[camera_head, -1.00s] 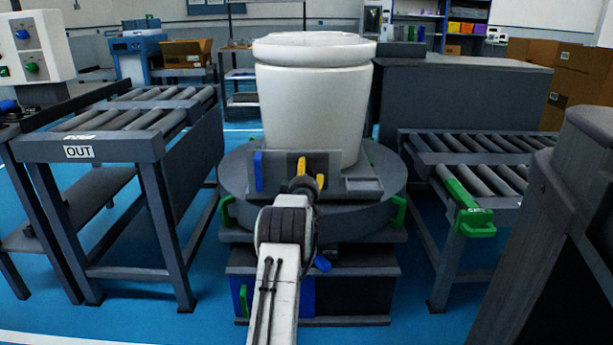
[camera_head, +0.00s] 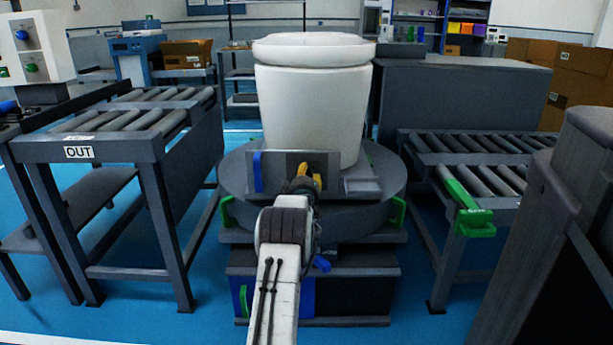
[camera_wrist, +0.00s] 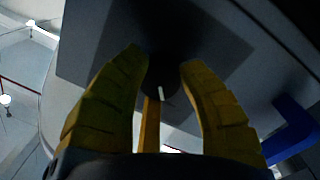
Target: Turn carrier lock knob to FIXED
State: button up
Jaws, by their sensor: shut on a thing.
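The carrier lock knob (camera_wrist: 166,72) is a dark round piece with a short white mark, seen between my yellow fingers in the wrist view. My gripper (camera_wrist: 164,75) is shut on it, one finger at each side. In the head view my gripper (camera_head: 308,176) reaches a grey panel (camera_head: 277,162) at the front of the carrier, and the knob is hidden behind the fingers and wrist. Any FIXED label cannot be read. A white toilet (camera_head: 312,105) stands upright on the carrier (camera_head: 235,185), behind the panel.
A blue handle (camera_head: 258,171) stands at the panel's left end; it also shows in the wrist view (camera_wrist: 292,130). Green handles (camera_head: 399,211) sit on the carrier's sides. The OUT roller conveyor (camera_head: 110,148) is at left, another roller conveyor (camera_head: 440,160) at right.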

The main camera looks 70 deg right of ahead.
jog(key=shift+w+r, duration=0.15)
jog(key=shift+r, duration=0.05)
jog(key=m, duration=0.4)
jog(key=shift+r, duration=0.3)
jog(key=o, duration=0.8)
jog(key=shift+w, duration=0.1)
jog(key=o, duration=0.4)
jog(key=shift+f, duration=0.2)
jog(key=shift+f, duration=0.1)
jog(key=shift+s, duration=0.2)
